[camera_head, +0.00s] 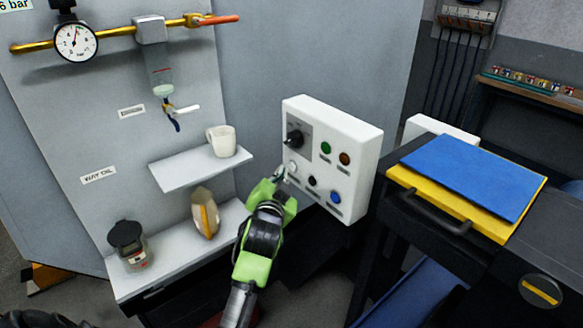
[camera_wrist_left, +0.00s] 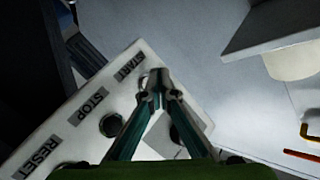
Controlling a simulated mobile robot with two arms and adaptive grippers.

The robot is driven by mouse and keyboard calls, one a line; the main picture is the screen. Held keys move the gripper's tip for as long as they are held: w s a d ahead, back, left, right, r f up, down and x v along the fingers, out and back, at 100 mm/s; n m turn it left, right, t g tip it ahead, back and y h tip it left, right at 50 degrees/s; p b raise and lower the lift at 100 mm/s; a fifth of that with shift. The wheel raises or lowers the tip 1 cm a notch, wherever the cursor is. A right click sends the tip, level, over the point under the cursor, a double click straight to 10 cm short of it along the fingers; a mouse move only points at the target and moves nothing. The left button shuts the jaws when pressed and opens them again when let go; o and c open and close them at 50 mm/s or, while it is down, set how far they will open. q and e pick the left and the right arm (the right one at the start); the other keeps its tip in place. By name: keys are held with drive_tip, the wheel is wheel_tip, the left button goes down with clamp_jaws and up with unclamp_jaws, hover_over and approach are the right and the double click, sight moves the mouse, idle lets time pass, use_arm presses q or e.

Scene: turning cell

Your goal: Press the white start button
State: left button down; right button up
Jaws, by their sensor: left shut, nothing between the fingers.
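The white start button (camera_head: 292,167) is on the left of the white control box (camera_head: 362,150), below a black rotary switch (camera_head: 295,139). My left gripper (camera_head: 281,174) is shut and empty, its fingertips close beside the button's lower left. In the left wrist view the shut fingertips (camera_wrist_left: 158,76) lie over the panel by the START label (camera_wrist_left: 129,67). The start button (camera_wrist_left: 143,82) shows there only in part, behind the fingertips. I cannot tell whether they touch it. My right gripper is not in view.
A black button (camera_head: 312,181) and a blue button (camera_head: 335,197) sit right of the start button. Green (camera_head: 326,148) and brown (camera_head: 344,158) ones are above. A shelf with a white mug (camera_head: 221,140) is to the left, and a blue-topped cart (camera_head: 470,176) to the right.

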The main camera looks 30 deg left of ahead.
use_arm(q)
drive_tip(key=shift+w, duration=0.1)
idle(0.4)
drive_tip(key=shift+w+d, duration=0.15)
drive_tip(key=shift+w, duration=0.15)
